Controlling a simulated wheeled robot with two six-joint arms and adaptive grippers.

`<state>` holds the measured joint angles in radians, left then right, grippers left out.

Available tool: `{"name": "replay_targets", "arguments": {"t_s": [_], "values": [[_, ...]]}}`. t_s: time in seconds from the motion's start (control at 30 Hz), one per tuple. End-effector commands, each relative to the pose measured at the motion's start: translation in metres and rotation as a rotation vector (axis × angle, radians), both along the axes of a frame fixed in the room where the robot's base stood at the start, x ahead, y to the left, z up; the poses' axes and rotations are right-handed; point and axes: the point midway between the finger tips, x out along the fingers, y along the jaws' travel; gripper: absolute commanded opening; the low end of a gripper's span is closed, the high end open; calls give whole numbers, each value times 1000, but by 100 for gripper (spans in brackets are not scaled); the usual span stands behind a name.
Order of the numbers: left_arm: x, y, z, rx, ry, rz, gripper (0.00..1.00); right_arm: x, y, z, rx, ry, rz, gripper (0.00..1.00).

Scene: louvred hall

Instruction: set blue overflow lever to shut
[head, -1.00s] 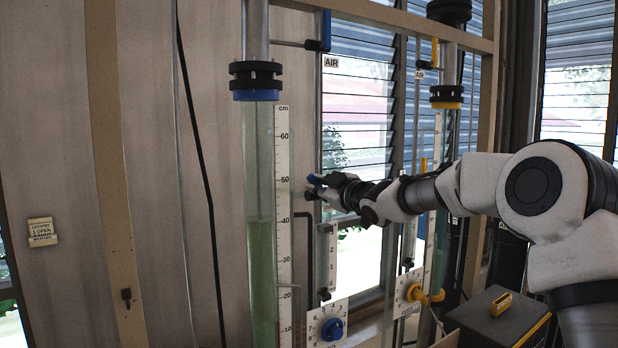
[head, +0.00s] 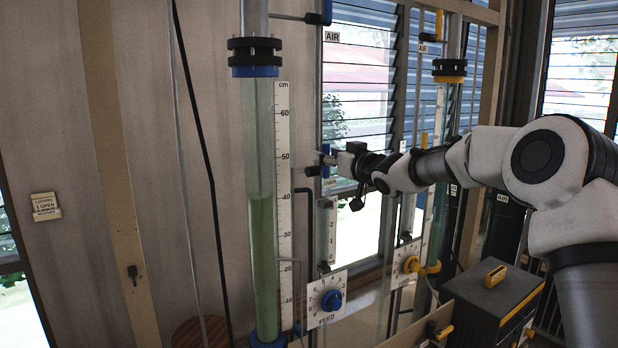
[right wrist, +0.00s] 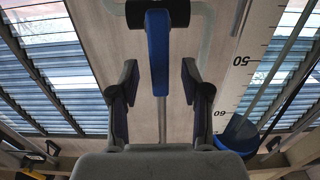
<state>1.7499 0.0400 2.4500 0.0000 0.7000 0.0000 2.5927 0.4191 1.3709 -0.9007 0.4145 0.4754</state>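The blue overflow lever (head: 326,171) is on a black valve body beside the green-filled column, above an "OVER" label (head: 331,183). It looks roughly vertical in the head view, partly hidden by my gripper. My right gripper (head: 340,160) is at the lever, coming from the right. In the right wrist view the lever (right wrist: 158,50) runs from its black mount down between the two spread fingers of the right gripper (right wrist: 158,78). Gaps show on both sides, so the fingers are open around it, not gripping. My left gripper is not in view.
The tall column (head: 262,215) with its scale (head: 284,190) stands close left of the lever. A blue air lever (head: 326,12) is above and a blue feed knob (head: 332,300) below. A yellow-fitted column (head: 440,130) stands behind my right arm. A black box (head: 495,295) is lower right.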

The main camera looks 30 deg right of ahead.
Motion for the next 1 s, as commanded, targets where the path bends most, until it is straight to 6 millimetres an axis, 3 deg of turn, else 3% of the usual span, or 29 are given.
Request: {"name": "replay_targets", "arguments": {"t_s": [0.17, 0.6, 1.0], "values": [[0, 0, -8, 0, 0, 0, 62, -8, -1, -2, 0, -2, -1, 47], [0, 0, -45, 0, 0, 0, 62, -67, -8, -3, 0, -1, 0, 47], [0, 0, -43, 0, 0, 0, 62, -70, -8, 5, -3, -1, 1, 47]]}}
